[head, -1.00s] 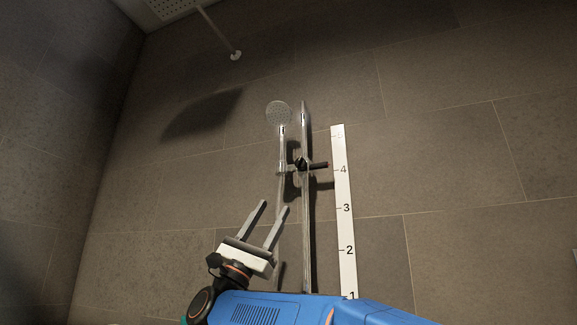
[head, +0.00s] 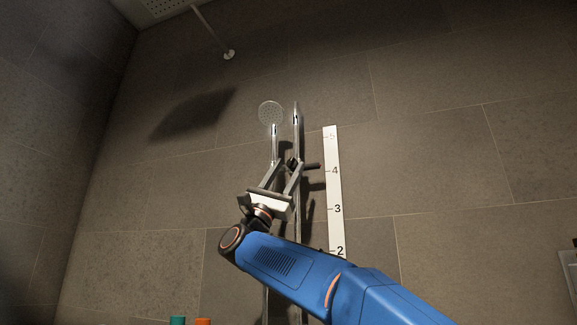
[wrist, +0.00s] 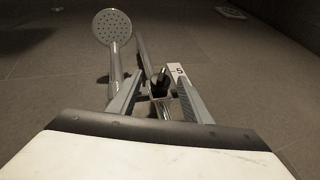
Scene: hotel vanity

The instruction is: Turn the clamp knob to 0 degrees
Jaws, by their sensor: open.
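The clamp knob (head: 313,166) is a dark handle sticking out to the right of the clamp on the shower rail, near the 4 mark. In the wrist view the dark clamp part (wrist: 161,79) shows between the fingers. My gripper (head: 286,164) is open, its two fingers pointing up at the clamp, partly hiding it. In the wrist view my gripper (wrist: 156,92) has one finger on each side of the clamp. I cannot tell whether either finger touches it. The hand shower (head: 271,114) sits in the holder left of the rail (head: 296,122).
A white scale strip (head: 333,190) with numbers runs down the wall right of the rail. A ceiling shower arm (head: 228,54) is at upper left. Teal (head: 177,321) and orange (head: 203,321) objects show at the bottom edge. The wall right of the strip is mostly clear.

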